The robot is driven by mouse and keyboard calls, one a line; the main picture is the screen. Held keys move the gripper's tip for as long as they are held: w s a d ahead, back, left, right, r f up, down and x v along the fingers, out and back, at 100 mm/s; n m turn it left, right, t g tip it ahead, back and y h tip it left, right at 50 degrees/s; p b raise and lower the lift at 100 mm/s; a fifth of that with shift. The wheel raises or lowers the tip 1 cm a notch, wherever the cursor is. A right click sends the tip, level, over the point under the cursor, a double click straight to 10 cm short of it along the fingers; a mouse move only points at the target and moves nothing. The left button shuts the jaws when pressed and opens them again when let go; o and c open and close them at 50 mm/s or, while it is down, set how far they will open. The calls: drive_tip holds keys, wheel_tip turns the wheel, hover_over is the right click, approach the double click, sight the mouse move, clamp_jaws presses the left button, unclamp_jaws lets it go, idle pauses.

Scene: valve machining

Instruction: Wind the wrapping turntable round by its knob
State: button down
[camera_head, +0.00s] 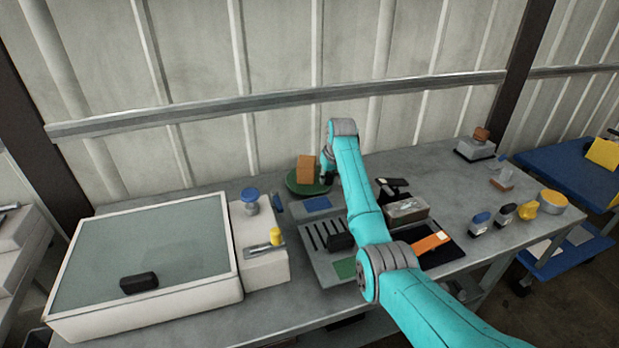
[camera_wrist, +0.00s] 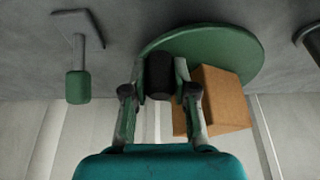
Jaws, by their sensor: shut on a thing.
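The wrapping turntable is a round green disc (camera_head: 298,188) at the back of the grey bench, and it fills the upper middle of the wrist view (camera_wrist: 225,45). A brown cardboard box (camera_head: 306,168) stands on it; the box is right of my fingers in the wrist view (camera_wrist: 222,100). The dark knob (camera_wrist: 160,78) is near the disc's rim, between my two fingers. My gripper (camera_wrist: 160,84) is shut on the knob. In the head view my arm hides the knob and most of my gripper (camera_head: 327,174).
A large white machine with a glass top (camera_head: 150,250) stands on the left of the bench (camera_head: 445,170). A slotted tray (camera_head: 322,240) and a small grey box (camera_head: 408,210) lie near my arm. A green-handled bracket (camera_wrist: 78,85) shows left in the wrist view.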

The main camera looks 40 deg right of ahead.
drive_tip(key=shift+w+d, duration=0.35)
drive_tip(key=shift+d, duration=0.3)
drive_tip(key=shift+r, duration=0.1)
drive_tip(key=shift+w+d, duration=0.65)
drive_tip(key=shift+w, duration=0.05)
drive_tip(key=shift+w+d, duration=0.1)
drive_tip(key=shift+w, duration=0.05)
drive_tip(key=shift+w+d, duration=0.25)
drive_tip(key=shift+w, duration=0.25)
drive_tip(key=shift+w+d, duration=0.2)
drive_tip(key=shift+w, duration=0.3)
drive_tip(key=shift+w, duration=0.15)
